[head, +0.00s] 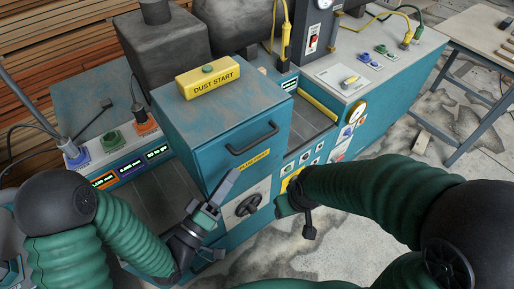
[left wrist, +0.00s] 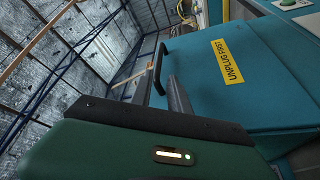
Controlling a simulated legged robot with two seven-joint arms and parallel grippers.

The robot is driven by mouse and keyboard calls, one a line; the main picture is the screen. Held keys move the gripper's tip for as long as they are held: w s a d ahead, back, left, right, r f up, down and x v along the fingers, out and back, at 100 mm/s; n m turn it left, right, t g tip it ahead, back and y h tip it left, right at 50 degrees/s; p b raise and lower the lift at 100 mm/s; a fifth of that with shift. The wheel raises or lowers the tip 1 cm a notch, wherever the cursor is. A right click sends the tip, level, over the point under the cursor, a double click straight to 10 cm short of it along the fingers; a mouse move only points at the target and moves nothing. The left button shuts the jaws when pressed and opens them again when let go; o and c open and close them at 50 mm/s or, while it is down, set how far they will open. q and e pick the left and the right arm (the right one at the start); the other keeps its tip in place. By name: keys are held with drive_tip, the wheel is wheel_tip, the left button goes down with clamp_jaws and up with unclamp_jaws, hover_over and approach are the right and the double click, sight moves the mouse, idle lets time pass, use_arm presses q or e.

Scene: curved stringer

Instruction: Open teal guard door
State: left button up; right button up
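The teal guard door (head: 225,140) is the front of a boxy teal hood on the machine and looks closed. Its black bar handle (head: 252,138) runs across the front, above a yellow label. In the left wrist view the handle (left wrist: 159,68) stands just beyond a grey finger, beside the yellow UNPLUG FIRST label (left wrist: 228,62). My left gripper (head: 227,186) points up toward the handle from below left, apart from it, and holds nothing visible. Its finger gap is unclear. My right gripper (head: 296,204) is by the control panel, partly hidden by its arm; its opening is unclear.
A yellow DUST START box (head: 208,78) sits on top of the hood. A black handwheel (head: 248,205) is below the door.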

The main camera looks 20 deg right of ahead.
sight(260, 142)
use_arm(q)
drive_tip(key=x, duration=0.8)
drive_tip(key=s+x, duration=0.1)
drive_tip(key=x, duration=0.3)
drive_tip(key=shift+w+d, duration=0.3)
drive_tip(key=shift+d, duration=0.4)
drive_tip(key=shift+w, duration=0.15)
drive_tip(key=shift+a, duration=0.35)
drive_tip(key=shift+d, duration=0.2)
clamp_jaws()
use_arm(e)
drive_tip(key=shift+d+f, duration=0.3)
drive_tip(key=shift+f, duration=0.6)
use_arm(q)
drive_tip(key=shift+f, duration=0.15)
